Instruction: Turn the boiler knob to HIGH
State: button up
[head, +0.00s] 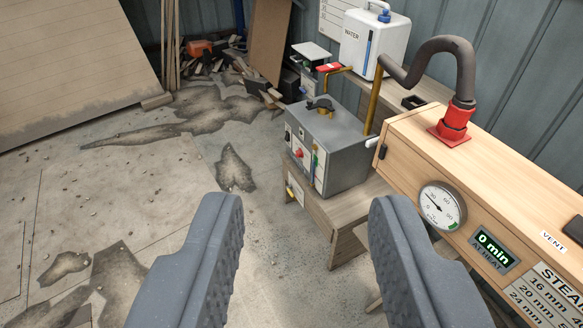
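The boiler is a grey metal box (338,142) on a low wooden stand, right of the picture's middle. A black cap or handle (321,104) sits on its top. Its front has pale label plates, a small red round part (299,153) and an upright gauge tube (314,162). I cannot tell which of the small front parts is the knob, and no HIGH mark is readable. My gripper (307,205) is open and empty, its two grey fingers wide apart in the foreground, apart from the boiler.
At right is a long wooden steam box (400,150) with a dial gauge (442,206) and a "0 min" display (495,250). A grey hose (440,50) rises from its red fitting. A white water container (375,40) stands behind. Stained floor (150,190) at left is mostly open.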

aim_at(299, 153)
jog(key=u, duration=0.8)
jog(key=i, duration=2.8)
jog(key=z, duration=0.55)
